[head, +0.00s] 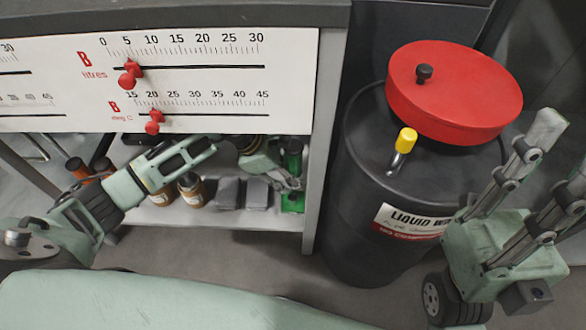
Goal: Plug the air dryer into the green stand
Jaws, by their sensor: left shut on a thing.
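My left gripper (285,180) reaches over the lower shelf, beneath the white scale panel. It is shut on a dark, mostly hidden thing that I take to be the air dryer (247,142); only a small part shows under the panel's edge. The green stand (293,203) is at the right end of the shelf, beside the cabinet's side post. The gripper's fingers are right in front of it and hide part of it; I cannot tell whether the held thing touches it. My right gripper (562,150) is open and empty at the far right, fingers pointing up.
The shelf (215,217) also holds amber jars (190,188), grey blocks (228,190) and orange-topped containers (78,168). The panel (200,80) with red sliders overhangs it. A black liquid waste barrel (365,225) with a raised red lid (455,95) stands right of the cabinet.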

